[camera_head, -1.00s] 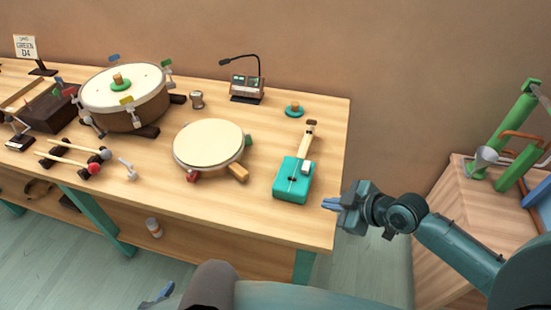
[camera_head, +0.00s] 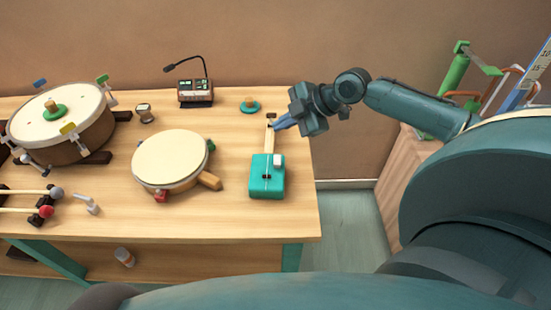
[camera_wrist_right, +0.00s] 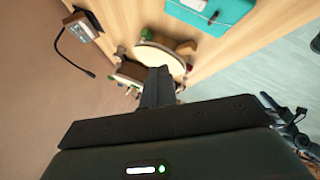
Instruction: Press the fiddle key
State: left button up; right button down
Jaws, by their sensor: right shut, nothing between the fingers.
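The fiddle is a teal box (camera_head: 266,185) with a wooden neck (camera_head: 269,140), lying near the right end of the workbench. A small white key (camera_head: 278,160) sits at the box's upper right edge, by the neck. My right gripper (camera_head: 277,126) is shut and empty, its blue fingertips over or beside the neck, above the key in the picture. I cannot tell whether they touch the neck. In the right wrist view the shut fingers (camera_wrist_right: 156,86) point toward the drums, and part of the teal box (camera_wrist_right: 211,10) shows at the top. My left gripper is not in view.
A flat hand drum (camera_head: 170,158) lies left of the fiddle. A teal disc with a wooden knob (camera_head: 249,106) and a small lamp device (camera_head: 196,92) stand behind. A large drum (camera_head: 55,125) and mallets (camera_head: 30,210) are farther left.

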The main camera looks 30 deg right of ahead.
jog(key=b, duration=0.6)
send_over(277, 161)
jog(key=d, duration=0.1)
jog(key=f, duration=0.6)
jog(key=shift+s+d+f, duration=0.1)
jog(key=shift+s+f, duration=0.1)
jog(key=shift+f, duration=0.1)
jog(key=shift+f+b, duration=0.55)
jog(key=shift+f, duration=0.4)
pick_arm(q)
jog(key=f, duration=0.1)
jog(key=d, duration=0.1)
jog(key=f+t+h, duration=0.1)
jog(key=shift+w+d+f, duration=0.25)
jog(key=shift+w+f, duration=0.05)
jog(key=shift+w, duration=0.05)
pick_arm(e)
jog(key=shift+f, duration=0.2)
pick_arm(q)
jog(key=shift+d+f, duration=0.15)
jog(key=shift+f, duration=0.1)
pick_arm(e)
jog(key=shift+f, duration=0.4)
